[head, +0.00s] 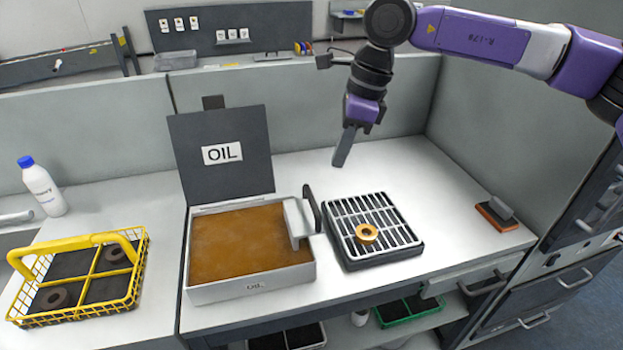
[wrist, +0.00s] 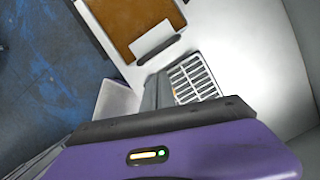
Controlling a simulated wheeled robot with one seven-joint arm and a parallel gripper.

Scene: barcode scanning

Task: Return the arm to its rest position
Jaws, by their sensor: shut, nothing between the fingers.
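My arm (head: 480,35), purple, white and dark grey, reaches in from the upper right in the head view. My gripper (head: 341,160) points down above the back of the counter, behind the slatted rack. Its fingers are together and hold nothing. In the wrist view the dark fingers (wrist: 158,92) show above the purple wrist housing, with the rack (wrist: 192,80) behind them. The gripper appears clear of the rack and the oil tray.
An open oil tray (head: 190,265) has its lid raised. A brass ring (head: 366,233) lies on the slatted rack (head: 400,255). A yellow basket (head: 130,296) with dark rings, a white bottle (head: 42,188) and an orange-based block (head: 497,214) stand on the counter. Grey partitions surround the back and right.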

